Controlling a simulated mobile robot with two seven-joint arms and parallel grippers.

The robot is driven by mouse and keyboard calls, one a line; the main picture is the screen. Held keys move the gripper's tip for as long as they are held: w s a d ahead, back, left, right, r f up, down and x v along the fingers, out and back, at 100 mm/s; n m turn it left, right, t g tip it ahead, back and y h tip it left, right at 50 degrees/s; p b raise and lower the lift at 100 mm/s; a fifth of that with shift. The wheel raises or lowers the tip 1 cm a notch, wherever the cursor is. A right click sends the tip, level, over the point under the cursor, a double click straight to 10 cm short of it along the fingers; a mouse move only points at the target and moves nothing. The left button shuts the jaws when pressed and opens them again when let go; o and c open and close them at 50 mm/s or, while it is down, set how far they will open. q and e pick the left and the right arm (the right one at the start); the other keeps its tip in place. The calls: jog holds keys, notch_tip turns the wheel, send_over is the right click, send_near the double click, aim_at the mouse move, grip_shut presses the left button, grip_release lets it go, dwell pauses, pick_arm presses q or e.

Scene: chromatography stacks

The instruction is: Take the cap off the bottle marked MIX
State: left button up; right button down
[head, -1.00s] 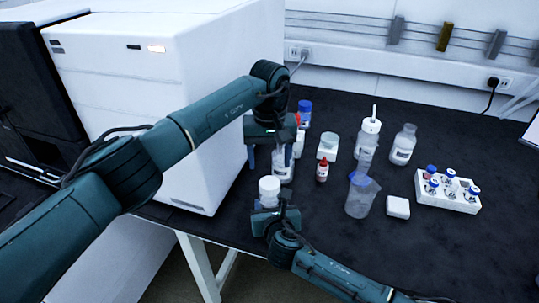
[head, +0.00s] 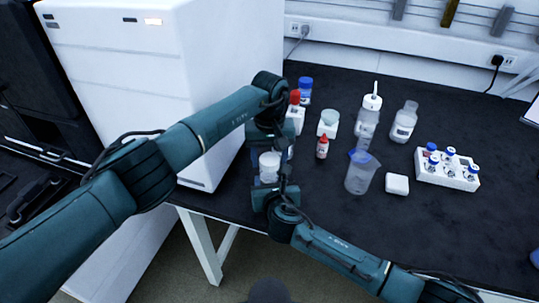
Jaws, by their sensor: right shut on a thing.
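A small bottle with a white cap (head: 269,160) is held near the table's front edge, left of centre. My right gripper (head: 269,186) is shut on this bottle below its cap. My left gripper (head: 272,152) is just over the cap, pointing down, with its fingers apart on either side of it. I cannot tell whether the fingers touch the cap. I cannot read MIX on any bottle, and the held bottle's label is hidden.
Behind stand a red-capped bottle (head: 295,113), a blue-capped bottle (head: 305,92) and a small red-topped dropper bottle (head: 322,148). To the right are a beaker (head: 360,175), a wash bottle (head: 368,118), a clear bottle (head: 404,122) and a vial rack (head: 447,178). A white instrument (head: 235,90) borders the left.

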pick_arm(q)
jog(key=c, duration=0.8)
jog(key=shift+o, duration=0.2)
jog(key=n, duration=0.3)
jog(key=shift+n, duration=0.4)
jog(key=n, duration=1)
jog(key=shift+r, duration=0.1)
jog(key=n, duration=0.4)
jog(key=shift+n, duration=0.4)
jog(key=n, duration=1)
jog(key=shift+n, duration=0.4)
jog(key=n, duration=0.6)
jog(key=shift+n, duration=0.3)
jog(key=n, duration=1.8)
jog(key=shift+r, duration=0.1)
